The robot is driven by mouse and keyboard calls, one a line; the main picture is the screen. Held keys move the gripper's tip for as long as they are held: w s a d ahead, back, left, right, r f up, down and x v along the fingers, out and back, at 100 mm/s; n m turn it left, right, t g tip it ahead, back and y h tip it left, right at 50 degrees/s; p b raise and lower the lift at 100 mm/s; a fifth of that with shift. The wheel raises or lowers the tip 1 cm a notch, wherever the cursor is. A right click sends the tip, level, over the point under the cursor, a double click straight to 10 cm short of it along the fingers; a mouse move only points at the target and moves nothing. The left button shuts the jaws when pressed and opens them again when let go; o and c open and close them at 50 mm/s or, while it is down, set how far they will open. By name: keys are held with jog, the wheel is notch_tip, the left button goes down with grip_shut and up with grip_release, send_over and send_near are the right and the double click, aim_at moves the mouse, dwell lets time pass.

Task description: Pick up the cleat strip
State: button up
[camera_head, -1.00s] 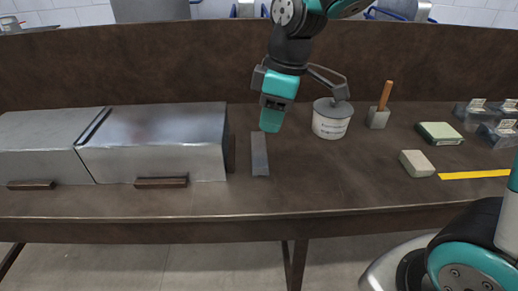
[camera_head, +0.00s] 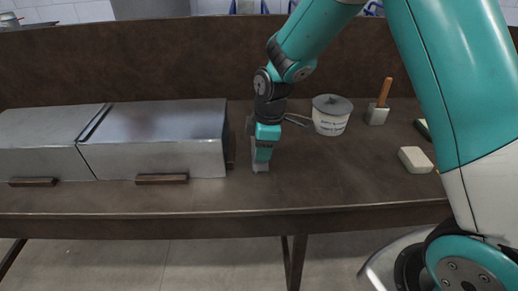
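The cleat strip (camera_head: 260,168) is a narrow grey metal strip lying on the brown bench, just right of the metal duct boxes. Only its near end shows clearly; my gripper and wrist cover the rest. My gripper (camera_head: 263,155) is pointing down at the strip, with its teal finger over or against it. I cannot tell whether the fingers are open or shut, or whether they touch the strip.
Two grey metal duct boxes (camera_head: 155,140) with brown handles stand at the left. A white labelled tub (camera_head: 331,116), a wooden-handled tool (camera_head: 378,108) and a pale block (camera_head: 415,160) are to the right. The bench front (camera_head: 330,190) is clear.

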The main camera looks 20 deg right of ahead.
aim_at(257, 166)
jog(key=f, duration=0.5)
jog(key=shift+a+p, duration=0.25)
jog(key=shift+p, duration=0.05)
grip_shut()
